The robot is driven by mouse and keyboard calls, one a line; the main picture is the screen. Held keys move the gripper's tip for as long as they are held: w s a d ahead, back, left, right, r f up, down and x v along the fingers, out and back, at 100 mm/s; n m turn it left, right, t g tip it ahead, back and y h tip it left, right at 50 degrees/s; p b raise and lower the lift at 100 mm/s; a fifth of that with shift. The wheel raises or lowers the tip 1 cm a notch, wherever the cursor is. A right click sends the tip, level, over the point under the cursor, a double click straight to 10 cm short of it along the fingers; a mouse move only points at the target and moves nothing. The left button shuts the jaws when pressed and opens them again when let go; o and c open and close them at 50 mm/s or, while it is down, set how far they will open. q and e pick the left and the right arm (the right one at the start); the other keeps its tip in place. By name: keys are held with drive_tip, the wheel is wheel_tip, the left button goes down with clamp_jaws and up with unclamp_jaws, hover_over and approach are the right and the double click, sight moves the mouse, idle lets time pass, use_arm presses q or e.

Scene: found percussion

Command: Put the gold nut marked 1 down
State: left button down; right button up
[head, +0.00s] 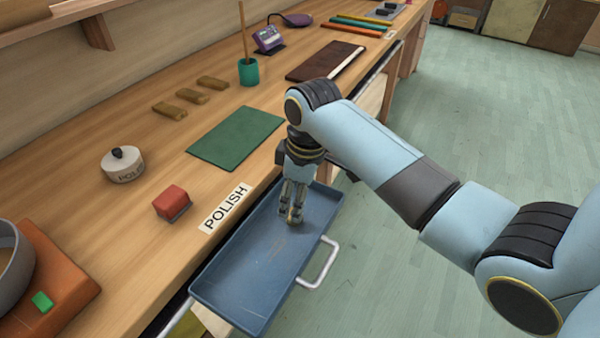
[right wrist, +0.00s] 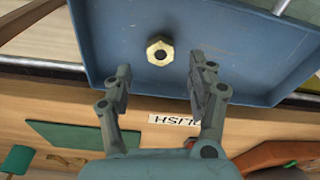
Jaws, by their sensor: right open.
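The gold nut (right wrist: 160,52) is a hexagonal ring with a dark hole. It appears to lie flat on the floor of the blue tray-like drawer (head: 245,285), and I cannot read a mark on it. In the head view the nut (head: 294,221) shows small under my right gripper (head: 291,212), partly hidden by the fingers. My right gripper also shows in the right wrist view (right wrist: 160,78). Its fingers are apart, one to each side of the nut, with nothing held between them. My left gripper is out of view.
The drawer, with a pale handle (head: 320,265), juts out from the wooden bench. A POLISH label (head: 225,208), a red block (head: 172,202), a green mat (head: 236,137) and a lidded white pot (head: 123,167) are on the bench. The drawer floor around the nut is clear.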

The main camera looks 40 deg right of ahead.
wheel_tip(320, 180, up, 7)
drive_tip(key=shift+s+d, duration=0.2)
drive_tip(key=shift+s, duration=0.2)
